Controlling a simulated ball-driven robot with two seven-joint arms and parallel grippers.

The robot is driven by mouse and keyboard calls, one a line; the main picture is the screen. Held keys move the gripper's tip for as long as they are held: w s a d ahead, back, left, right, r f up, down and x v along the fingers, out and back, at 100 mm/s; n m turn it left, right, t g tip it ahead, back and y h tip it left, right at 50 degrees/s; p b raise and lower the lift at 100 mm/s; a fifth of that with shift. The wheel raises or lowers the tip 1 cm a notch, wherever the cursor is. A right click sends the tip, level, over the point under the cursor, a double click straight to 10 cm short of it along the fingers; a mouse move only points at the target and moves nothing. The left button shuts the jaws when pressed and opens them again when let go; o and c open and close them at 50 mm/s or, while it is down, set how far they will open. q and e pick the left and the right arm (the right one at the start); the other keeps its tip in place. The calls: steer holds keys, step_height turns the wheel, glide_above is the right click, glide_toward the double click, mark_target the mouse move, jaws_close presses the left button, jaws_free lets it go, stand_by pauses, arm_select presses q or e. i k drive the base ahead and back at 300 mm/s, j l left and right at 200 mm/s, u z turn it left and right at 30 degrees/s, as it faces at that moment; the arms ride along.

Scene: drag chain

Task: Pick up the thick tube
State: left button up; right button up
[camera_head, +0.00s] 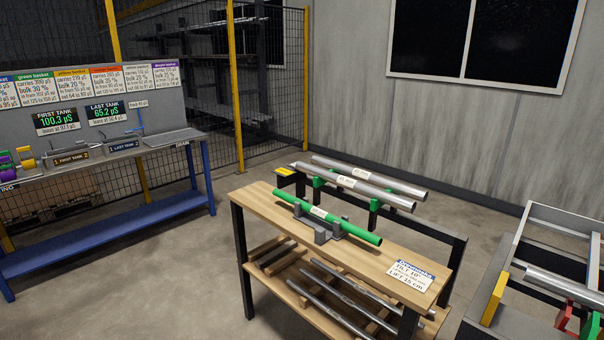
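Which one is the thick tube I cannot tell for certain; the label writing is too small to read. Neither of my grippers shows.
Several thin tubes (340,288) lie on the bench's lower shelf. A sign (411,275) lies at the bench top's right end. A frame (500,275) at right holds another grey tube (563,287). A blue workbench (110,221) stands left. Floor between the benches is clear.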

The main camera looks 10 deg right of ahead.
mark_target(399, 202)
steer(key=i+u, duration=0.25)
steer(key=i, duration=0.85)
